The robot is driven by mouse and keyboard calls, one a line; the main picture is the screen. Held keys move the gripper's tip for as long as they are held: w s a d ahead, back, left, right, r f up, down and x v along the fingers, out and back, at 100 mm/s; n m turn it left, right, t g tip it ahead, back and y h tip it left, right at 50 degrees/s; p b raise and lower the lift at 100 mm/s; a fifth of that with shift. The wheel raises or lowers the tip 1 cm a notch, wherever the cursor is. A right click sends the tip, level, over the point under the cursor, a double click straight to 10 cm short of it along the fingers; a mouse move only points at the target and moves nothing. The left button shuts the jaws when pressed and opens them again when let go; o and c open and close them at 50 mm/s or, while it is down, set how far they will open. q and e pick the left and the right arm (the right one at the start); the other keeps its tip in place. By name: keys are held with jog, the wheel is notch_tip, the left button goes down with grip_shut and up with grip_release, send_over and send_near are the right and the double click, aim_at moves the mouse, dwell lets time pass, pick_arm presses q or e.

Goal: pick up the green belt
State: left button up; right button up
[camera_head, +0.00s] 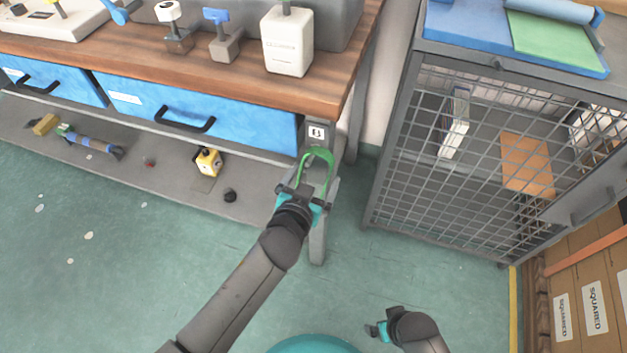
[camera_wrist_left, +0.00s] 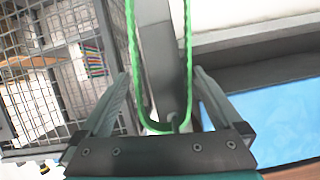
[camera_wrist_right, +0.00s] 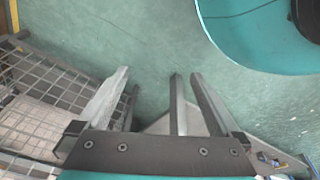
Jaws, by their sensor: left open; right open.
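The green belt (camera_head: 331,164) hangs as a narrow loop at the front corner post of the workbench, below the tabletop. My left gripper (camera_head: 308,187) is at the lower part of the loop, and its fingers are open. In the left wrist view the belt (camera_wrist_left: 132,55) runs down as two strands that meet in a bend between the open fingers of the left gripper (camera_wrist_left: 161,76). I cannot tell whether the fingers touch it. My right gripper (camera_head: 381,330) is low over the floor, far from the belt. In the right wrist view the right gripper (camera_wrist_right: 160,75) is open and empty.
The workbench (camera_head: 240,77) has blue drawers (camera_head: 235,118) and a lower shelf (camera_head: 165,178) with small items. A white container (camera_head: 287,42) stands near its right end. A wire-mesh cabinet (camera_head: 440,180) stands to the right, with cardboard boxes (camera_head: 590,290) beyond. The green floor (camera_head: 390,270) between is clear.

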aim_at(318, 170)
pick_arm(q)
jog(key=shift+f+b+x, duration=0.25)
jog(key=shift+b+x, duration=0.5)
jog(key=shift+x, duration=0.6)
jog(key=shift+b+x, duration=0.35)
jog(key=shift+x, duration=0.5)
pick_arm(e)
jog(key=shift+w+a+r, duration=0.2)
jog(key=shift+w+r, duration=0.2)
jog(key=shift+r, duration=0.35)
jog(key=shift+w+a+r, duration=0.25)
jog(key=shift+w+r, duration=0.1)
jog(key=shift+r, duration=0.45)
jog(key=shift+w+a+r, duration=0.2)
jog(key=shift+w+r, duration=0.2)
jog(key=shift+r, duration=0.35)
pick_arm(q)
jog(key=shift+a, duration=0.1)
jog(key=shift+c, duration=0.2)
jog(key=c, duration=1.3)
jog(key=shift+r, duration=0.1)
